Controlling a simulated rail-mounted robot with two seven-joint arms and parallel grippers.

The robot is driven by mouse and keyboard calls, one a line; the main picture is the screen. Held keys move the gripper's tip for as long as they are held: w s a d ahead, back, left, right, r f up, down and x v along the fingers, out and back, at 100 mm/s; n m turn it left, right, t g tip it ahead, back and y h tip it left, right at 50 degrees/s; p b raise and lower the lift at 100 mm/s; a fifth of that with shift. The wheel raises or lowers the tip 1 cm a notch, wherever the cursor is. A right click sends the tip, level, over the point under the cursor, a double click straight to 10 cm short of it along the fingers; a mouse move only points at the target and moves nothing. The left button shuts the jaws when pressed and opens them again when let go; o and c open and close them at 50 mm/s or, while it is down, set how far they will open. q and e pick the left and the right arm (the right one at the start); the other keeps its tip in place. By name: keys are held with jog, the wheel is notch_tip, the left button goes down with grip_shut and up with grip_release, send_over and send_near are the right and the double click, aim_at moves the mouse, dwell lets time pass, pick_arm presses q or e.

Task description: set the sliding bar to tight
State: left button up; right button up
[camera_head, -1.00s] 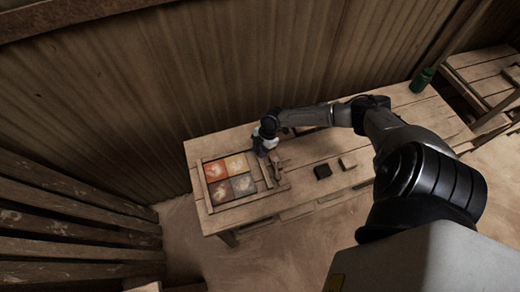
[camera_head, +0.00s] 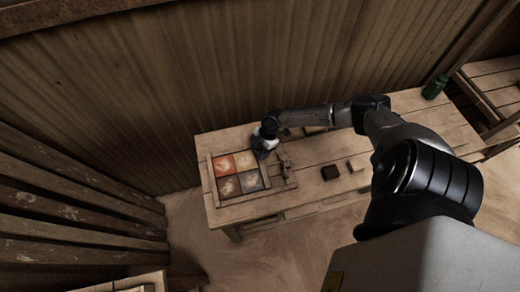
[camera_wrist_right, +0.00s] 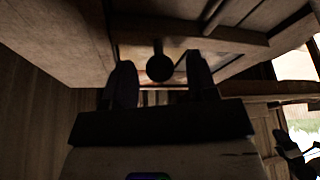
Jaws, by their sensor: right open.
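The tile press is a wooden frame (camera_head: 209,181) on the bench, holding red, orange and grey tiles (camera_head: 237,174). The sliding bar (camera_head: 265,173) lies along the tiles' right side and looks close against them; any thin gap is too small to tell. My right gripper (camera_head: 262,152) is at the bar's far end. In the right wrist view, its two fingers (camera_wrist_right: 161,82) are open, with a dark round knob (camera_wrist_right: 160,67) between them. I cannot tell whether either finger touches the knob. My left gripper is not in view.
A wooden piece (camera_head: 284,160) stands just right of the bar. Two dark blocks lie farther right, one of them a dark square (camera_head: 330,172). A green bottle (camera_head: 435,87) stands at the bench's far right. A plank wall (camera_head: 200,80) rises close behind the bench.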

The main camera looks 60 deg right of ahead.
jog(key=v, duration=1.3)
jog(key=shift+r+p, duration=0.35)
jog(key=shift+r, duration=0.05)
jog(key=shift+s+d, duration=0.1)
jog(key=shift+d, duration=0.05)
